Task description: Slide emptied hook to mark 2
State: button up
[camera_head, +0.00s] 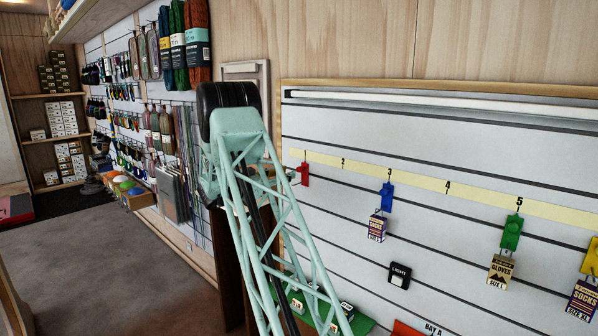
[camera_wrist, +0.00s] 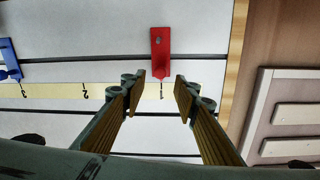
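The red hook (camera_head: 304,173) sits on the slatwall just under mark 1 of the yellow number strip (camera_head: 420,185), with nothing hanging from it. In the wrist view the numbers are upside down, and the red hook (camera_wrist: 160,50) is at top centre. My gripper (camera_wrist: 159,82) is open there, its two fingertips apart on either side of the hook's lower end; contact cannot be told. Mark 2 (camera_head: 342,162) has no hook beneath it; it also shows in the wrist view (camera_wrist: 85,91). In the head view my arm hides most of the gripper.
A blue hook (camera_head: 387,195) with a socks pack (camera_head: 377,227) is under mark 3. A green hook (camera_head: 511,232) with a gloves pack (camera_head: 501,271) is under mark 5. A yellow hook (camera_head: 591,257) is at the right edge. Between marks 1 and 3 no hook shows.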

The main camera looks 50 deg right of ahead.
aim_at(298, 170)
jog(key=shift+s+d, duration=0.25)
jog(key=shift+d, duration=1.1)
jog(key=shift+s+d, duration=0.2)
jog(key=shift+d, duration=1.2)
jog(key=shift+s+d, duration=0.25)
jog(key=shift+d, duration=1.1)
jog(key=shift+c, duration=0.7)
grip_shut()
